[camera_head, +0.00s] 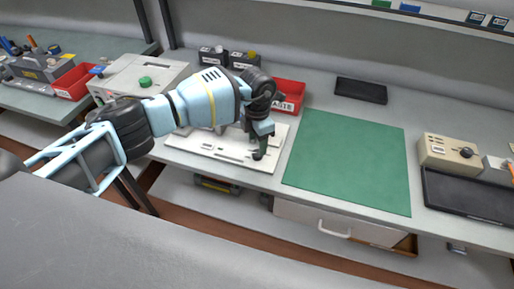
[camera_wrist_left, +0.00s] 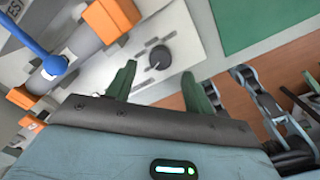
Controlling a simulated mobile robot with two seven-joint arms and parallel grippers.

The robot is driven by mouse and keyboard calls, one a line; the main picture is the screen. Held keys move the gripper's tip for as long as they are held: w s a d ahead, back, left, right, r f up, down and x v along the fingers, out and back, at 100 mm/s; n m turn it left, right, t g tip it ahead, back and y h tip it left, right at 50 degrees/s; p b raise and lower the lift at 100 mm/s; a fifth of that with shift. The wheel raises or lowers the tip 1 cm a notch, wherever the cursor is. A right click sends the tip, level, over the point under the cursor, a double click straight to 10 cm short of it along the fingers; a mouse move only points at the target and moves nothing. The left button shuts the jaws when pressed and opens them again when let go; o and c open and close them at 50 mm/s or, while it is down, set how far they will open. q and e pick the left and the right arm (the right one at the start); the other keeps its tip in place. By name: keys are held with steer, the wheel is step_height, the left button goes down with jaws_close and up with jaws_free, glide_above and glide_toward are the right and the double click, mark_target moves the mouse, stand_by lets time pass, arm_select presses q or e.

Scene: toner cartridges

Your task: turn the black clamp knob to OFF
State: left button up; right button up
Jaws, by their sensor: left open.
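The black clamp knob (camera_wrist_left: 160,56) is a round dark knob with a raised bar, set on a white plate (camera_wrist_left: 188,42) in the left wrist view. My left gripper (camera_wrist_left: 158,72) is open, with its two dark green fingers apart on either side of the knob in that view. The knob is between and just beyond the fingertips, and contact cannot be told. In the head view my left gripper (camera_head: 262,146) is low over the right part of the white plate (camera_head: 215,156), and I cannot make out the knob there. The OFF mark cannot be read.
Orange blocks (camera_wrist_left: 110,18) and a blue ball-ended lever (camera_wrist_left: 54,65) stand left of the knob. A green mat (camera_head: 350,160) lies right of the plate. A red bin (camera_head: 290,96) stands behind it.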

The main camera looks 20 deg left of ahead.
mark_target(257, 153)
arm_select(q)
steer(key=shift+r, duration=1.6)
